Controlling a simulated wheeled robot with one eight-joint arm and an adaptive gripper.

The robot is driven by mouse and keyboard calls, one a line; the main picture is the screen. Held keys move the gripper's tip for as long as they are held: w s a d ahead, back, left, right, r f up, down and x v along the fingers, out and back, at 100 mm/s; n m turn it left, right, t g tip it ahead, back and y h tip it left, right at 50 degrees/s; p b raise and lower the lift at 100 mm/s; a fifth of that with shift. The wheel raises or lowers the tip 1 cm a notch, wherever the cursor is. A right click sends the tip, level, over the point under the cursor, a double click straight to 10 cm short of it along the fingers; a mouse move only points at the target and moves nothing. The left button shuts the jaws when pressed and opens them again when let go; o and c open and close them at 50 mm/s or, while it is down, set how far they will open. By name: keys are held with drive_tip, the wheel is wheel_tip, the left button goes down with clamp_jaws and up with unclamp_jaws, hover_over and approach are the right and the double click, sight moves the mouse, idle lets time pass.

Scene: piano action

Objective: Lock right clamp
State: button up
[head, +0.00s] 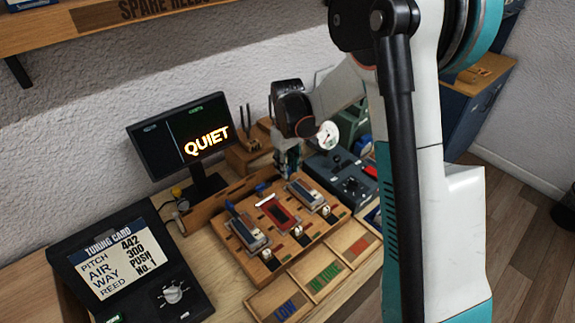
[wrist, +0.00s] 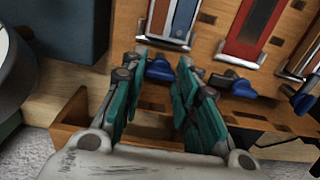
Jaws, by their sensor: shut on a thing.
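My gripper (head: 287,166) reaches down at the back edge of the wooden reed block (head: 283,247), behind the right-hand reed. In the wrist view my gripper's teal fingers (wrist: 157,72) stand either side of the blue right clamp (wrist: 160,70) and are shut on it. The clamp lies at the foot of a blue reed slot (wrist: 182,18). In the head view my gripper hides this clamp. The other two blue clamps, the middle one (wrist: 232,85) and the left one (head: 231,207), are apart from my gripper.
A monitor (head: 180,137) reading QUIET stands behind the block. A tuning card panel (head: 115,262) is at the left. A dark control box (head: 345,178) stands close right of my gripper. Wooden trays (head: 277,303) lie in front.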

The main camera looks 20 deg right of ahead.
drive_tip(key=m, duration=0.4)
drive_tip(key=shift+m, duration=0.3)
drive_tip(key=m, duration=0.4)
drive_tip(key=shift+m+b, duration=0.3)
drive_tip(key=m, duration=0.4)
drive_tip(key=shift+m, duration=2.3)
drive_tip(key=o, duration=1.1)
drive_tip(key=shift+c, duration=0.2)
drive_tip(key=shift+r, duration=0.1)
